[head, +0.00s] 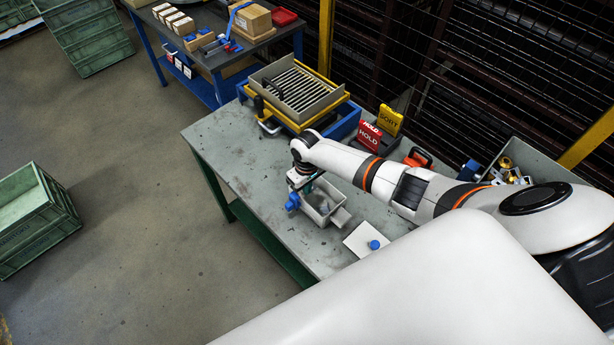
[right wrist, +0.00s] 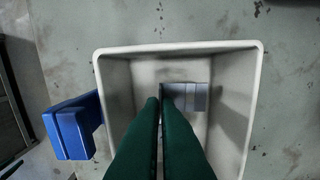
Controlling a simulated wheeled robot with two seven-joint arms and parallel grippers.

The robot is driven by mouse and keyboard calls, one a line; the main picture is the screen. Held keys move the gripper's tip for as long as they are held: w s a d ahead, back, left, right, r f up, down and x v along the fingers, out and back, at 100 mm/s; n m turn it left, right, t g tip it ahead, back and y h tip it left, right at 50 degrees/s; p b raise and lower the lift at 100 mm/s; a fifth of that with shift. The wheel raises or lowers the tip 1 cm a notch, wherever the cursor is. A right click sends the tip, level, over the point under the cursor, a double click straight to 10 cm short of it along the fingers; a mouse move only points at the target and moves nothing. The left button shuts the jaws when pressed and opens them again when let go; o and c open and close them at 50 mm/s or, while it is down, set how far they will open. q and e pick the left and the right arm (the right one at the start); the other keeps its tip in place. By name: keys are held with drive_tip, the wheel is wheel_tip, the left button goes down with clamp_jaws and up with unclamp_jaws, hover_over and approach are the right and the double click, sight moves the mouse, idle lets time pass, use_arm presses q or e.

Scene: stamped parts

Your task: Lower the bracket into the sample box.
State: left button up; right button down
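The sample box (head: 335,193) is a light grey open bin on the workbench. In the right wrist view its pale rim (right wrist: 180,49) frames the box floor. My right gripper (head: 308,192) is over the box, pointing down. In the right wrist view its two green fingers (right wrist: 160,100) are nearly together, over the box opening. The bracket (right wrist: 190,97), a small grey metal plate with a bend line, sits at the fingertips and sticks out to the right. Its gripped edge is hidden by the fingers. Its height above the box floor is hard to tell. My left gripper is not in view.
A blue block (right wrist: 70,128) is just left of the box. A white card with a blue knob (head: 368,242) lies to the right on the workbench (head: 232,150). A rack of rods (head: 295,88), red and yellow signs (head: 370,135) and a parts bin (head: 520,160) stand farther back.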

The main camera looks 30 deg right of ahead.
sight(322, 203)
drive_tip(key=shift+f+b, duration=1.5)
drive_tip(key=shift+f, duration=0.45)
idle(0.6)
drive_tip(key=c, duration=1.6)
unclamp_jaws()
